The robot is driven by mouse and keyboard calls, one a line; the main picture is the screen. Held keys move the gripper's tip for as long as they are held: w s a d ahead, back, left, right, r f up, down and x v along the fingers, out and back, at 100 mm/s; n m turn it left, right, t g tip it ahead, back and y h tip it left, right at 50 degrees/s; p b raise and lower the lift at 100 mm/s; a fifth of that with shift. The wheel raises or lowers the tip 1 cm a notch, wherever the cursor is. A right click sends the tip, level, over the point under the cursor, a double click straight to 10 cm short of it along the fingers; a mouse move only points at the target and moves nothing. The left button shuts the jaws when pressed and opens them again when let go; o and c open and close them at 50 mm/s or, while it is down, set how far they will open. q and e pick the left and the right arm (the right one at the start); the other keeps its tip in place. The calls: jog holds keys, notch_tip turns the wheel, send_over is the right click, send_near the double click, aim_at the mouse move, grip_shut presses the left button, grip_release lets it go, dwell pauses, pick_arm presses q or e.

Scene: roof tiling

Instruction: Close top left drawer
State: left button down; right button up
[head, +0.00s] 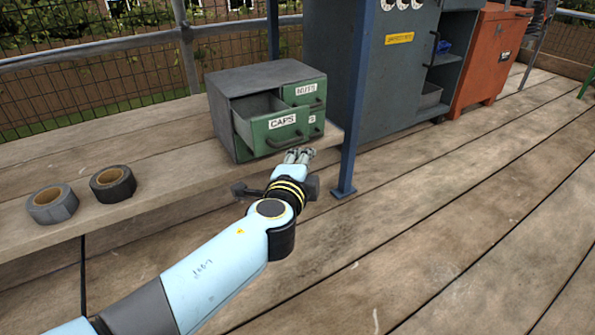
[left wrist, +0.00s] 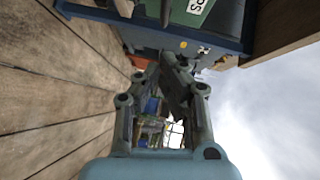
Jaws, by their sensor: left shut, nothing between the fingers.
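A small grey cabinet with green drawer fronts (head: 230,142) stands on a wooden bench. Its top left drawer, labelled CAPS (head: 268,133), is pulled out and its open inside shows behind the front. The drawer labelled NUTS (head: 303,91) at the right looks shut. My left gripper (head: 300,153) is just in front of and below the CAPS drawer's handle, near the bench edge. Its fingers are together and hold nothing; I cannot tell whether they touch the drawer. In the left wrist view the gripper's fingers (left wrist: 160,75) show. My right gripper is not in view.
Two tape rolls, one grey (head: 53,204) and one black (head: 113,184), lie on the bench (head: 165,145) at the left. A blue post (head: 352,110) stands right of the cabinet. A grey locker (head: 385,80) and a red cabinet (head: 490,60) stand behind. The plank floor at the right is clear.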

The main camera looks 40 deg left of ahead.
aim_at(267, 127)
pick_arm(q)
jog(key=w+a, duration=0.1)
jog(key=a, duration=0.1)
jog(key=w+a+f, duration=0.1)
jog(key=w+a, duration=0.1)
jog(key=shift+a+f+b, duration=0.1)
jog(key=shift+a+b, duration=0.1)
jog(key=shift+b, duration=0.1)
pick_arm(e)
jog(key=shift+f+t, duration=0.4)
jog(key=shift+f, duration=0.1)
pick_arm(q)
jog(key=shift+a, duration=0.1)
